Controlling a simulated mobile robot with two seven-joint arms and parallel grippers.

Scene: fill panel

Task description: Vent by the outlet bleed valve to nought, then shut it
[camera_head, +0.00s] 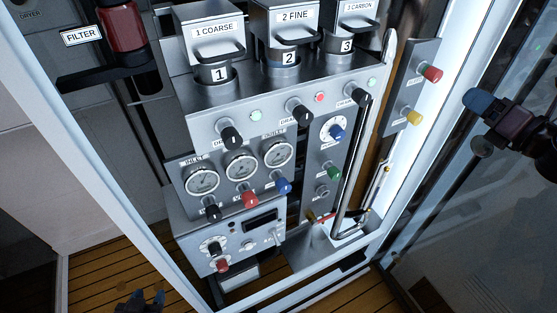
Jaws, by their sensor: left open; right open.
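The fill panel (190,178) stands in the middle, with three round gauges. The left gauge (202,180) is labelled INLET; the right gauge (278,153) seems labelled OUTLET. Below the gauges are a black knob (211,212), a red knob (249,198) and a blue knob (284,185). Their small labels cannot be read, so I cannot tell which is the outlet bleed valve. The needle readings are too small to tell. My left gripper (148,297) is open at the bottom edge, apart from the panel. My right gripper (480,122) is open at the right, away from the knobs.
Canisters labelled 1 COARSE (212,32), 2 FINE (287,18) and 3 CARBON (352,12) stand above. A side plate (408,90) has red and yellow knobs. A hose (348,165) runs down the panel's right. White frame posts (130,200) flank the panel.

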